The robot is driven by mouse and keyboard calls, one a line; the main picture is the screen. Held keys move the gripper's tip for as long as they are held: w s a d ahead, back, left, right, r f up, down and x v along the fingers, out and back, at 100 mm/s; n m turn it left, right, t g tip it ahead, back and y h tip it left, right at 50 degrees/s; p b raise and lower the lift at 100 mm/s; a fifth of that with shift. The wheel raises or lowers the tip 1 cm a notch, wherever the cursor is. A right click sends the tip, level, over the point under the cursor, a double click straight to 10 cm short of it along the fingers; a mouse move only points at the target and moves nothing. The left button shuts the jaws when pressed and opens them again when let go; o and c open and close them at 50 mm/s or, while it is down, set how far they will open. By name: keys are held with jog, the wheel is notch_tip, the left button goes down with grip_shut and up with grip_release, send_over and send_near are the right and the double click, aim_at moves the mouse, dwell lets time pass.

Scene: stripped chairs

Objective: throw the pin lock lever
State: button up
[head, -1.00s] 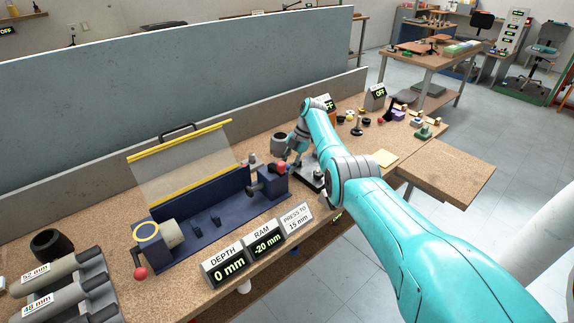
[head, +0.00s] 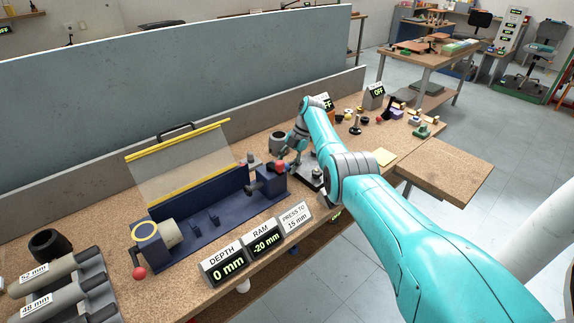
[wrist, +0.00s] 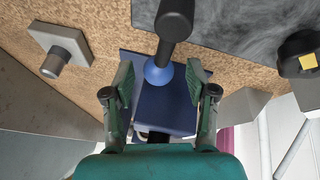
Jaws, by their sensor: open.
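My gripper (wrist: 160,80) is open in the wrist view, its two green-padded fingers apart. A blue ball knob (wrist: 157,75) on a dark rod (wrist: 175,22) shows in the space between the fingertips, with a dark blue block (wrist: 165,105) below. I cannot tell if any finger touches it, nor for certain that this is the pin lock lever. In the head view my gripper (head: 292,158) hangs at the right end of the blue press (head: 215,205), close to a red ball knob (head: 280,167). My arm hides part of that end.
A clear guard with yellow edges (head: 178,153) stands over the press. Displays for depth (head: 224,265), ram (head: 264,241) and press target (head: 295,219) line the bench front. A grey square fitting (wrist: 62,45) lies left in the wrist view. Grey cylinders (head: 50,283) lie at lower left.

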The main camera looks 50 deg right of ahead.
jog(key=v, duration=1.1)
jog(key=shift+d+r, duration=0.15)
jog(key=shift+r, duration=0.2)
jog(key=shift+s, duration=0.1)
